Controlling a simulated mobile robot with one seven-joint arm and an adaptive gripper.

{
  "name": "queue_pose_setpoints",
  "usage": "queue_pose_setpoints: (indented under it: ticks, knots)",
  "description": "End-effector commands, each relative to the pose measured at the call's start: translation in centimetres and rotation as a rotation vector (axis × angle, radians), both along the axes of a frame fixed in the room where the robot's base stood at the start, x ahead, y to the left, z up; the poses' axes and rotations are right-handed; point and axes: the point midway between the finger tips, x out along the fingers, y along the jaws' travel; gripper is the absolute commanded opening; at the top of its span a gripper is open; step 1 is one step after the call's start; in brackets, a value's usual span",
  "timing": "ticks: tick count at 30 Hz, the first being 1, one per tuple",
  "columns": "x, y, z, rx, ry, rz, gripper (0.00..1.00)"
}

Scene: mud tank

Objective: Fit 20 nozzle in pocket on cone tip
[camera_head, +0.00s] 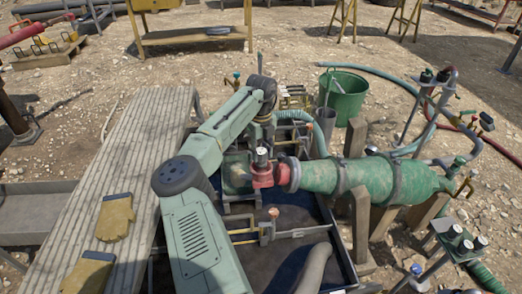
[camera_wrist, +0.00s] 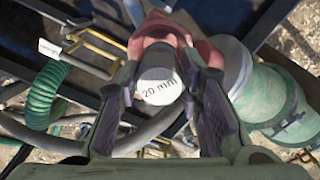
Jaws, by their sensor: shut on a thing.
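The nozzle, with a white round face marked "20 mm" (camera_wrist: 160,90), sits between the two dark fingers of my gripper (camera_wrist: 161,78) in the wrist view. The fingers are shut on its sides. The red pocket piece (camera_wrist: 160,30) is directly behind the nozzle; I cannot tell how deep the nozzle sits in it. In the head view, the red pocket piece (camera_head: 266,176) is at the left, narrow end of the green cone (camera_head: 330,176). A small pale-topped part (camera_head: 262,154) stands upright above it, under my gripper (camera_head: 264,140). The green cone (camera_wrist: 275,105) lies right of the nozzle in the wrist view.
A dark tray lies below the cone. A ribbed bench (camera_head: 130,170) with yellow gloves (camera_head: 115,217) is at left. A green bucket (camera_head: 345,97) stands behind. A green coiled hose (camera_wrist: 42,95) and yellow handles (camera_wrist: 95,45) are left of the nozzle in the wrist view.

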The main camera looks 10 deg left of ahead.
Motion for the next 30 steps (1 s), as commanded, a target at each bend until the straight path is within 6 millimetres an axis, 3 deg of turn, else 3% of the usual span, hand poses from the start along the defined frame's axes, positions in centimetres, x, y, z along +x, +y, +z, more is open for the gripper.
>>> queue_pose_setpoints:
  ticks: [30]
  knots:
    - [0.0,0.0,-2.4,-0.001,0.001,0.000,0.05]
